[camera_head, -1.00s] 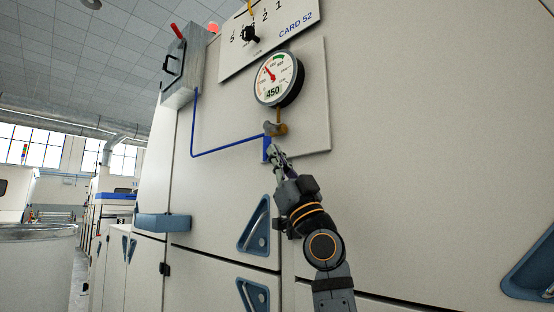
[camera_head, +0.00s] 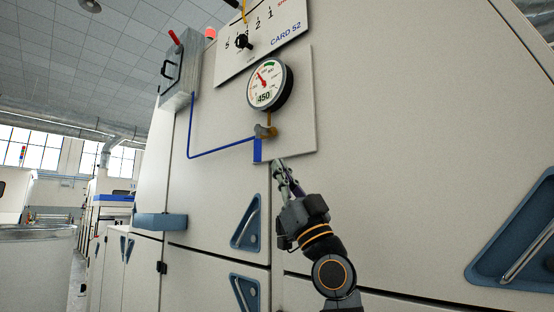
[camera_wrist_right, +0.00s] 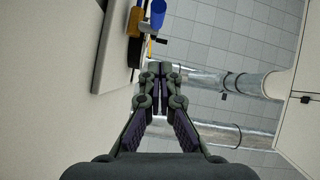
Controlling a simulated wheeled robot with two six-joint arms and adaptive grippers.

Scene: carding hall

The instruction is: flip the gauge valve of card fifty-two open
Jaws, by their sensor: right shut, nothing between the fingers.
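The gauge valve (camera_head: 266,132) is a small brass-coloured body under the round pressure gauge (camera_head: 270,85), on the panel marked CARD 52. Its blue lever (camera_head: 257,150) hangs straight down, and a thin blue pipe reaches the valve from the left. My right gripper (camera_head: 279,165) is shut and empty, just below and right of the lever, apart from it. In the right wrist view, my closed fingertips (camera_wrist_right: 160,70) point up the picture, with a blue part (camera_wrist_right: 158,12), apparently the lever, beyond them. My left gripper is not in view.
A selector plate (camera_head: 262,40) with a black knob sits above the gauge. A grey box (camera_head: 179,75) with a red handle is at upper left. Blue triangular recessed handles (camera_head: 247,222) are on the doors below.

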